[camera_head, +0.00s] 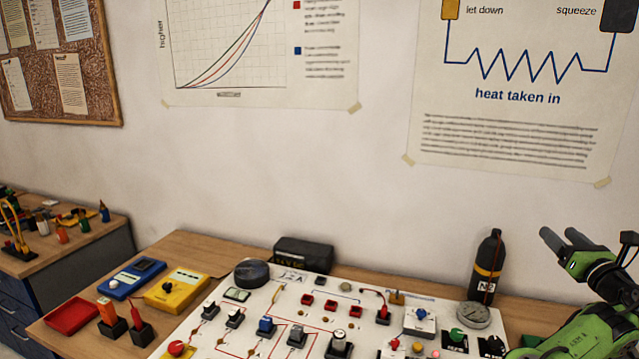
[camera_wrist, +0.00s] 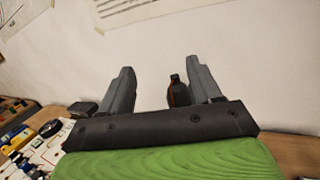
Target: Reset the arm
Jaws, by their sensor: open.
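My gripper (camera_head: 562,244) is at the right of the head view, at the end of my green arm. It is raised above the bench, to the right of a black bottle (camera_head: 487,266) with an orange band. Its two grey fingers also show in the wrist view (camera_wrist: 158,92), spread apart with nothing held between them. The bottle (camera_wrist: 178,92) appears in the wrist view beyond the fingers, close to the right one, and is partly hidden by the gripper body. The fingers point toward the wall.
A white panel (camera_head: 237,323) with switches, knobs and a gauge (camera_head: 473,315) covers the bench's middle. A blue meter (camera_head: 132,278), a yellow meter (camera_head: 177,291) and a red tray (camera_head: 72,315) lie at left. A black box (camera_head: 303,254) stands behind the panel. The air above is clear.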

